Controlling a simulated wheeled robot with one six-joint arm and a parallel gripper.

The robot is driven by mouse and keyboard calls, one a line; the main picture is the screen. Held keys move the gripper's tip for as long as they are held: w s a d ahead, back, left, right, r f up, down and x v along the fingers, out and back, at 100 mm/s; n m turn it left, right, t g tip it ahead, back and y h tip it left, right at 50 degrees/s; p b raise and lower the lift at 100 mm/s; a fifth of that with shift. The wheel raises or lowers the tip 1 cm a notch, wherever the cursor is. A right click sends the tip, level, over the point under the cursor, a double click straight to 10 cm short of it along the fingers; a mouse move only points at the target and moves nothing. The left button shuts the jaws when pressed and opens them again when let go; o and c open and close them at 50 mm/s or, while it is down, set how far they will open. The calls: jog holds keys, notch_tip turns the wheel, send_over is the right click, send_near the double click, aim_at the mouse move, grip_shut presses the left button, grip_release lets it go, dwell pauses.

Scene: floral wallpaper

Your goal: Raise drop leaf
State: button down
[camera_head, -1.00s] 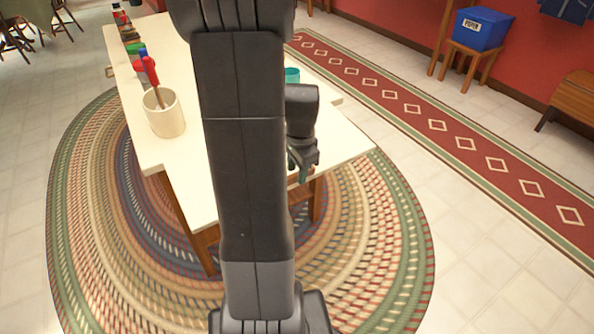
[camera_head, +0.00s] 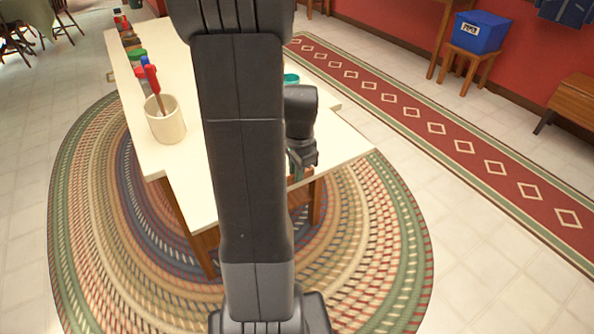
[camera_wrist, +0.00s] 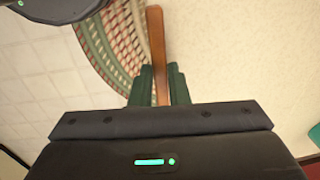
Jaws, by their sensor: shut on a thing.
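The white table (camera_head: 185,160) stands on the rug, and its drop leaf (camera_head: 345,145) is the near end section. The leaf looks about level with the main top, but my arm hides much of the joint. My gripper (camera_head: 300,176) is at the leaf's near edge, right of my arm link. The cream leaf surface (camera_wrist: 235,50) fills the right of that view. The fingertips are hard to see in the head view.
A cream crock (camera_head: 165,122) with a red-handled tool stands near the table's left edge, with several jars behind. A teal item (camera_head: 291,79) is partly hidden. The braided rug (camera_head: 375,250) lies below. A blue bin (camera_head: 480,31) sits on a stool; tiled floor is clear at right.

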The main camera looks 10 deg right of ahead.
jog(key=shift+w+r, duration=0.25)
jog(key=shift+r, duration=0.15)
jog(key=c, duration=1.4)
grip_release()
jog(key=shift+w+a, duration=0.1)
jog(key=shift+a, duration=0.05)
notch_tip(320, 180, up, 14)
jog(key=s+p, duration=0.1)
jog(key=p, duration=0.1)
jog(key=shift+s+d+f, duration=0.2)
jog(key=shift+d, duration=0.05)
jog(key=f, duration=0.4)
jog(key=f+b, duration=0.1)
jog(key=f, duration=0.4)
jog(key=w+f+b, duration=0.1)
jog(key=f, duration=0.4)
jog(key=shift+a, duration=0.2)
jog(key=shift+s+f+b, duration=0.1)
jog(key=shift+f+b, duration=0.55)
jog(key=shift+b, duration=0.05)
jog(key=shift+r, duration=0.1)
